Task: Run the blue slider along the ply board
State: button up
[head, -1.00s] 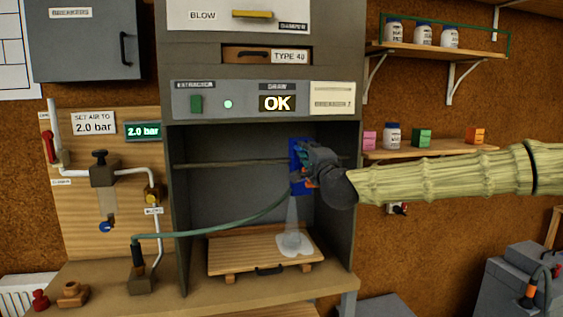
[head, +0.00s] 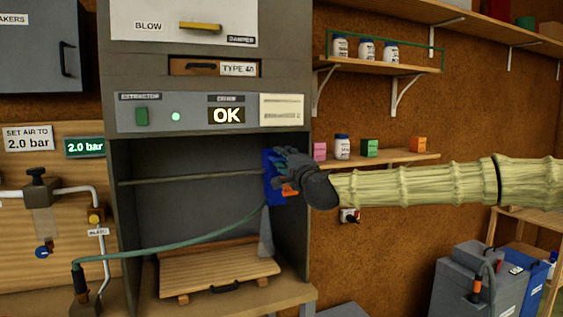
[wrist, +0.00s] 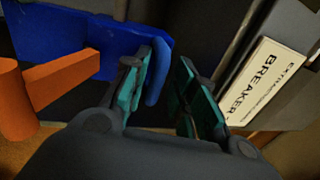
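The blue slider (head: 269,178) hangs on a horizontal rod near the right wall of the grey booth, with an orange part on its front. A pale spray cone (head: 265,236) comes down below it, over the right edge of the slatted wooden board (head: 217,264). My gripper (head: 284,161) is at the slider from the right. In the wrist view the blue slider (wrist: 75,42) fills the upper left. The fingers (wrist: 168,62) stand apart there, with a blue fin by the left finger and dark space before the right one.
A green hose (head: 170,244) runs from the slider to a fitting at lower left. The rod (head: 190,178) is clear left of the slider. The booth's right wall (head: 300,225) stands close to my arm.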

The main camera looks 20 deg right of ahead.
jog(key=shift+o, duration=0.2)
jog(key=shift+d+f, duration=0.1)
jog(key=shift+s+f, duration=0.1)
jog(key=shift+s, duration=0.15)
jog(key=s+f, duration=0.1)
jog(key=s, duration=1)
jog(key=shift+s+d+f, duration=0.2)
jog(key=shift+d+f, duration=0.15)
jog(key=shift+d, duration=0.1)
